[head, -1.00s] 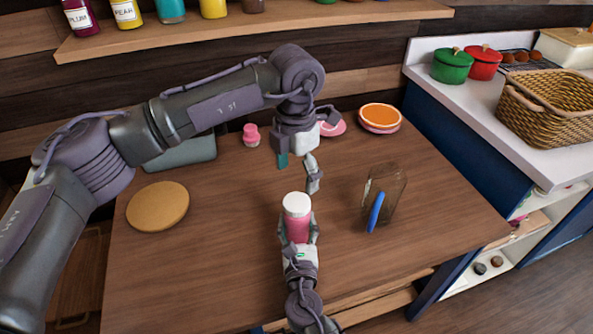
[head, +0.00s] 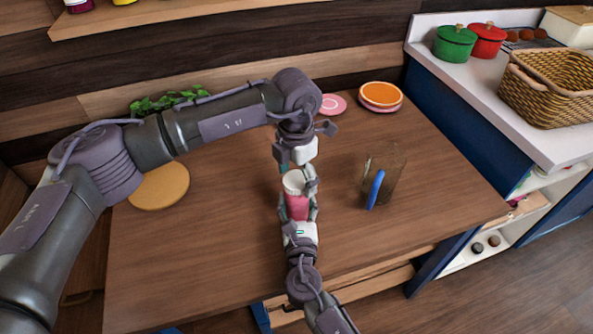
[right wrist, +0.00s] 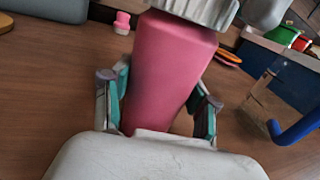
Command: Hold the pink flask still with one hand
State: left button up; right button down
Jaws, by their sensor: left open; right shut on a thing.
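The pink flask (head: 297,207) stands upright near the middle of the table, with a white ribbed lid (head: 294,183) on top. My right gripper (head: 298,212) is shut on its pink body from the front side. The right wrist view shows the pink body (right wrist: 170,75) between the two teal-padded fingers. My left gripper (head: 297,172) is open, pointing down at the lid, with its fingers around or just behind it. I cannot tell whether they touch the lid.
A clear pitcher (head: 392,172) with a blue handle (head: 375,190) stands right of the flask. A round tan board (head: 160,187) lies at left, orange and pink plates (head: 381,96) at the back. A wicker basket (head: 548,88) sits on the right counter. The table's front right is clear.

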pick_arm(q)
jog(key=c, duration=1.2)
jog(key=o, duration=1.4)
jog(key=shift+c, duration=0.2)
notch_tip(320, 180, up, 12)
pick_arm(e)
jog(key=shift+c, duration=1.2)
grip_release()
